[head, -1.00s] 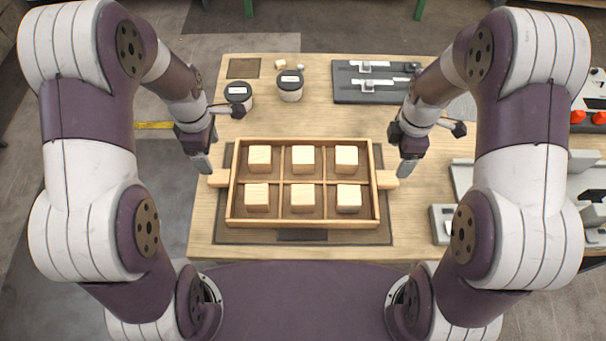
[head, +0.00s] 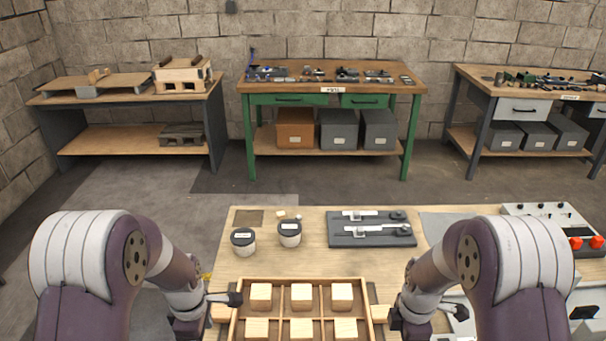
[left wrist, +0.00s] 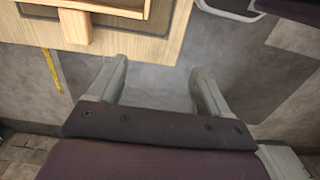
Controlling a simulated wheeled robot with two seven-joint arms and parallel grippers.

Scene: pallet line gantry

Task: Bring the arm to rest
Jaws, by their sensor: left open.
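My left gripper (left wrist: 159,68) is open and empty in the left wrist view, its two pale fingers apart over grey floor beside the table edge. The wooden tray's handle (left wrist: 76,27) lies above and left of the fingers, apart from them. In the head view the divided tray (head: 320,284) holds several pale wooden cubes, and its near part is cut off by the frame.
Two dark-lidded jars (head: 243,241) (head: 290,233) and a dark fixture plate (head: 371,229) stand behind the tray on the wooden table (head: 307,257). A control box with red buttons (head: 560,230) is at right. Workbenches line the back wall (head: 330,75), with clear floor before them.

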